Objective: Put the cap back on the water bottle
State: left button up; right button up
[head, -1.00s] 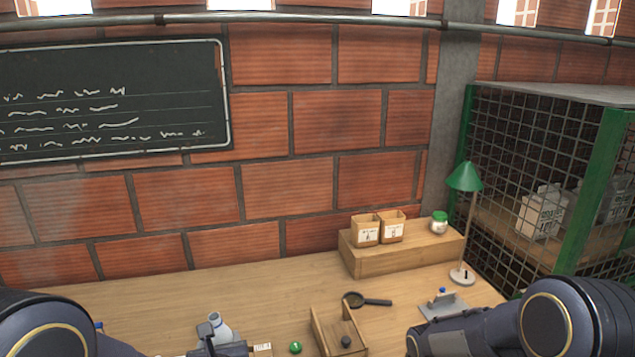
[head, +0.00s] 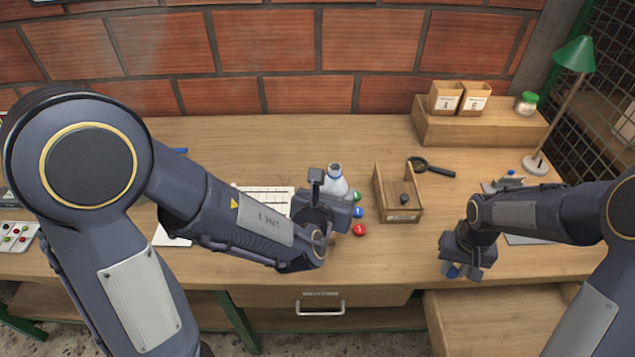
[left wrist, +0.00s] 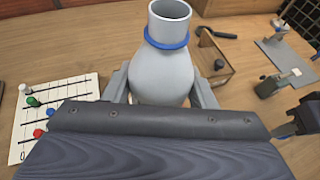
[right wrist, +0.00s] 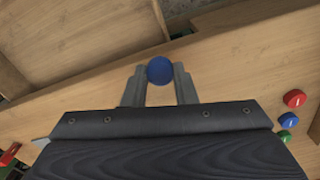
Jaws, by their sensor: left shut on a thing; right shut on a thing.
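The water bottle (head: 336,180) stands upright, grey-white with an open neck and a blue ring below the mouth; it is large in the left wrist view (left wrist: 163,75). My left gripper (head: 328,190) is shut on the bottle's body, one finger on each side. The blue cap (right wrist: 160,70) sits between the fingertips of my right gripper (right wrist: 158,84), which is shut on it. In the head view the right gripper (head: 458,258) is near the table's front edge, well right of the bottle, and the cap (head: 453,270) is partly hidden beneath it.
Green, blue and red discs (head: 359,230) lie beside the left gripper. An open wooden box (head: 401,215) and a magnifying glass (head: 432,166) lie between and behind the grippers. A lamp (head: 535,162) stands at right. The table front between the arms is clear.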

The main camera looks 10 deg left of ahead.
dwell(0.3)
jog(key=w+a+r, duration=0.5)
jog(key=w+r, duration=0.1)
notch_tip(320, 180, up, 26)
jog(key=n, duration=0.4)
send_over(337, 168)
jog(key=shift+f, duration=2.05)
jog(key=shift+f, duration=0.1)
